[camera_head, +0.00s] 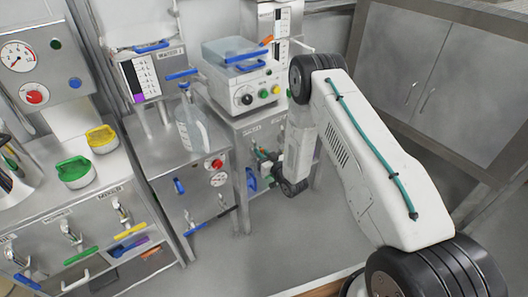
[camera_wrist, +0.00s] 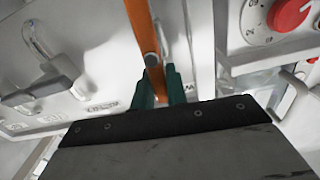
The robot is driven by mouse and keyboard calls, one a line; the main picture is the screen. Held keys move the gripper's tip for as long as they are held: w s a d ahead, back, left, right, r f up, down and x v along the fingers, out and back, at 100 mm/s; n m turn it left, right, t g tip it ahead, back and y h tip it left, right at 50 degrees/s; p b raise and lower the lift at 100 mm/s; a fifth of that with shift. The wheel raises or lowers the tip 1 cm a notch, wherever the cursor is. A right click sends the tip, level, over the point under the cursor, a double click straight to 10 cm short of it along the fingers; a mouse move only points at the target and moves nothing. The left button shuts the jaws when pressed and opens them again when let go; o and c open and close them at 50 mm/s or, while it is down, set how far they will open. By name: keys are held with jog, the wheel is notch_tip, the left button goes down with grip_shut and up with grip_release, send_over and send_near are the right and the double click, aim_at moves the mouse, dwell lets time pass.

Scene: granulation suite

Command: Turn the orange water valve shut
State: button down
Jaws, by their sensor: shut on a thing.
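The orange valve handle (camera_wrist: 140,22) is a flat bar running down from the top of the wrist view, with a round grey bolt on it. My gripper (camera_wrist: 163,86) has its green fingertips on either side of the bar's lower part and is shut on it. The fingers hide part of the bar. In the head view my arm reaches down beside the middle machine, and I cannot make out the held handle clearly there.
A red knob (camera_wrist: 289,13) on a numbered dial is close at the right of the wrist view. A grey metal fitting (camera_wrist: 55,80) is at the left. Open floor (camera_head: 235,262) lies in front.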

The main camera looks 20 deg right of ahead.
jog(key=shift+w+d+f+m, duration=0.2)
jog(key=shift+d+f+m, duration=0.35)
jog(key=shift+m, duration=2.35)
jog(key=shift+w+d+f+m, duration=0.25)
jog(key=shift+d+f+m, duration=0.25)
jog(key=shift+m, duration=2.4)
jog(key=shift+w+d+f+m, duration=0.2)
jog(key=shift+d+f+m, duration=0.35)
jog(key=shift+m, duration=2.35)
jog(key=c, duration=1.4)
grip_release()
jog(key=shift+s, duration=0.15)
jog(key=v, duration=0.7)
jog(key=shift+s, duration=0.3)
